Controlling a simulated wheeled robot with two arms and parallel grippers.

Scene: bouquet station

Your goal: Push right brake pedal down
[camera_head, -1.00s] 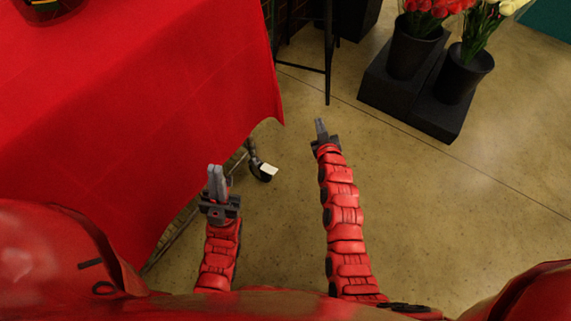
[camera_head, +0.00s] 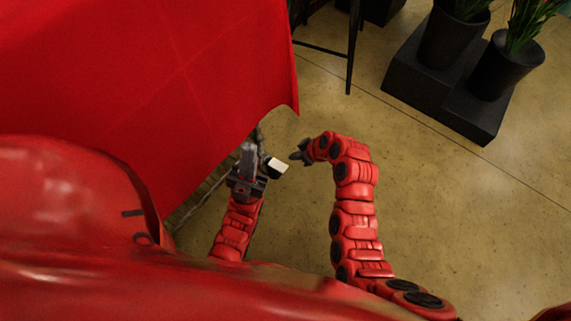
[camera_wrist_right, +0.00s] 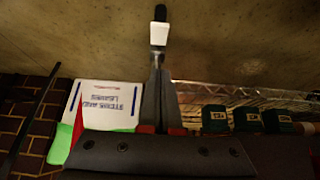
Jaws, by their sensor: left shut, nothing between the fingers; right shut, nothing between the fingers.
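A pale brake pedal (camera_head: 278,165) sticks out from a dark caster (camera_head: 269,160) at the lower corner of the red-draped table. In the right wrist view the pedal (camera_wrist_right: 159,33) is a small white block just beyond my fingertips, with a black wheel (camera_wrist_right: 160,12) behind it. My right gripper (camera_head: 295,156) is shut and empty, just right of the pedal, its fingers pointing left toward it. In the wrist view its fingers (camera_wrist_right: 158,62) line up with the pedal; I cannot tell whether they touch. My left gripper (camera_head: 248,152) is shut and empty, just left of the caster.
The red tablecloth (camera_head: 190,80) hangs over the table at the upper left. Black flower buckets (camera_head: 453,38) stand on dark blocks (camera_head: 445,100) at the upper right. A black stand leg (camera_head: 352,50) is behind. In the wrist view a wire shelf (camera_wrist_right: 235,95) lies beyond. Floor to the right is clear.

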